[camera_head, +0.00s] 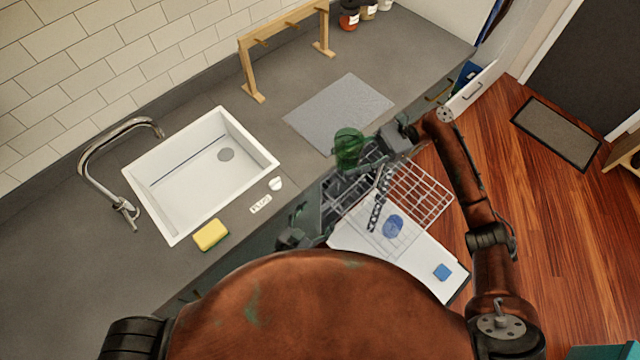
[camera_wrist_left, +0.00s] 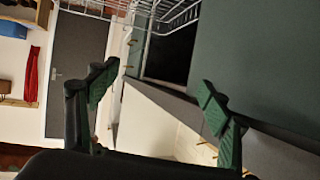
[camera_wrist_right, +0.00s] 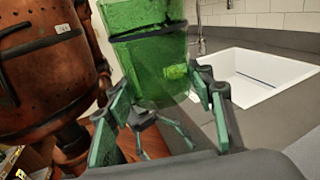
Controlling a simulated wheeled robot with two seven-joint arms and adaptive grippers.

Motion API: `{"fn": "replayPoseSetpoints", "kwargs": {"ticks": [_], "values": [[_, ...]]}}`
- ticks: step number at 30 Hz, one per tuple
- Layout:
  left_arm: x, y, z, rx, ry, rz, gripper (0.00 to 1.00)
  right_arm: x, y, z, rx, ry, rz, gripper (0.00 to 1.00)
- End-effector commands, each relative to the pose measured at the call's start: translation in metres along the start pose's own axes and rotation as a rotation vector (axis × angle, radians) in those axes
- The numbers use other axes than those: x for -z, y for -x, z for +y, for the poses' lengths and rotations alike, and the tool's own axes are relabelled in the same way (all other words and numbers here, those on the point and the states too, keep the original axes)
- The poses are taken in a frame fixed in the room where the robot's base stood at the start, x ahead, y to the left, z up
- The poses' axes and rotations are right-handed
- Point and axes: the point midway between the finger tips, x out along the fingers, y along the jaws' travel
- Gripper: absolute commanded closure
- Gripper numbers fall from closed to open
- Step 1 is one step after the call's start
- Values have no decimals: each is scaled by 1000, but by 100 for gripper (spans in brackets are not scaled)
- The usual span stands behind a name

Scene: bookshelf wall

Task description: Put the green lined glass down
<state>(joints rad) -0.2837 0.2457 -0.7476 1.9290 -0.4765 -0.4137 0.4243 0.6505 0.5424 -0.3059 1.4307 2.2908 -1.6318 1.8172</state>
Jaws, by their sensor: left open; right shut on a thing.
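The green lined glass (camera_head: 348,146) is translucent green with a dark band around it. My right gripper (camera_head: 372,150) is shut on it and holds it up near the front edge of the counter, close to the grey mat (camera_head: 338,108). The glass fills the middle of the right wrist view (camera_wrist_right: 150,60), with the fingers of my right gripper (camera_wrist_right: 160,105) on both sides. My left gripper (camera_head: 292,238) is low at the counter's front edge. In the left wrist view its fingers (camera_wrist_left: 155,88) are spread and empty.
A wire rack (camera_head: 432,192) is pulled out over an open white door (camera_head: 425,272), below the glass. The sink (camera_head: 190,190), yellow sponge (camera_head: 211,235) and tap (camera_head: 95,175) are at left. A wooden stand (camera_head: 285,30) is behind the mat. The mat is bare.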

Motion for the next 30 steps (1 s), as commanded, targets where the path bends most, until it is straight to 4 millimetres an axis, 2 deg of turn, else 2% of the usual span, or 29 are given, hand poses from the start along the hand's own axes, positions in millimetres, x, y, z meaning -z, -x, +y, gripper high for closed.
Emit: {"fn": "replayPoseSetpoints", "kwargs": {"ticks": [1,6,9,12,15,21,26,30], "values": [[30,8,0,-3,-6,44,28,-1,0,0,0,1,-1,74],[120,42,3,-11,2,179,28,-1,0,0,0,1,-1,74],[165,68,6,-18,15,252,28,-1,0,0,0,1,-1,74],[201,92,8,-27,32,313,28,-1,0,0,0,1,-1,74],[227,112,8,-33,47,359,28,-1,0,0,0,1,-1,74],[250,131,8,-40,63,401,28,-1,0,0,0,1,-1,74],[257,120,9,-40,64,406,28,-1,0,0,0,1,-1,74],[267,99,10,-40,63,406,28,-1,0,0,0,1,-1,74]]}}
